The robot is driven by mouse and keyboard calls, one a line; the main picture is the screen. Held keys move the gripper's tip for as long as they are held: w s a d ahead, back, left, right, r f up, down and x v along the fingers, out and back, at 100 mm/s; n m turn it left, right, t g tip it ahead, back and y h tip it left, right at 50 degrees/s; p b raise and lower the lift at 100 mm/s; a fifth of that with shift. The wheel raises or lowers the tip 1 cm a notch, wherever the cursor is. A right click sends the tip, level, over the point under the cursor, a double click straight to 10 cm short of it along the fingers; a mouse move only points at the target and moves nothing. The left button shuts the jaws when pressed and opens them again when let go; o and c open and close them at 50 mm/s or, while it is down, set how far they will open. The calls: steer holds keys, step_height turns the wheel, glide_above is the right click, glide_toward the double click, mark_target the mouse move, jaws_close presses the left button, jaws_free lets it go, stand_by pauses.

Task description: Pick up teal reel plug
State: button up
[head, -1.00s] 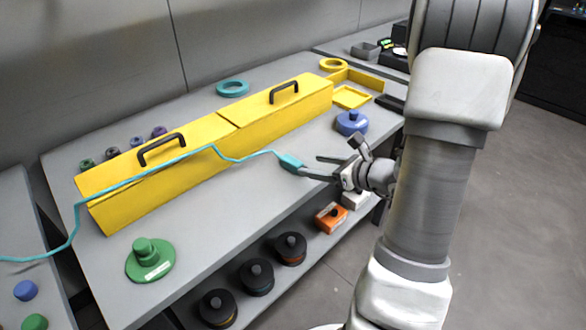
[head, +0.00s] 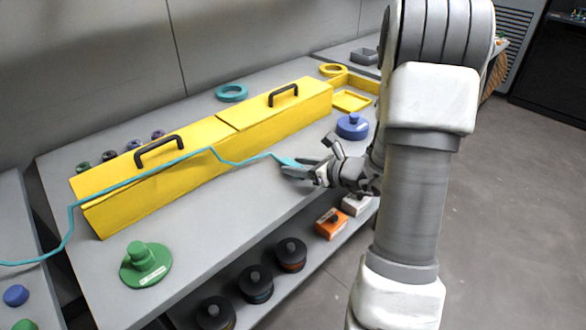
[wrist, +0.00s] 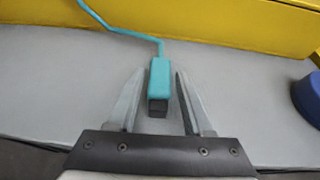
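The teal reel plug (head: 287,162) lies on the grey table in front of the yellow box, with a teal cable running from it over the box to the left. In the wrist view the plug (wrist: 159,80) has a teal body and a dark grey end that points toward my gripper. My gripper (wrist: 153,74) is open, with one finger on each side of the plug and a gap to both. In the head view my gripper (head: 294,168) is low at the plug and partly covers it.
A long yellow box (head: 190,161) with two black handles stands behind the plug. A blue knobbed disc (head: 352,127) is to the right, and a green one (head: 145,264) at the front left. Black reels (head: 255,285) and an orange box (head: 331,223) sit on the lower shelf.

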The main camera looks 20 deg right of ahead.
jaws_close()
steer(key=shift+r, duration=0.1)
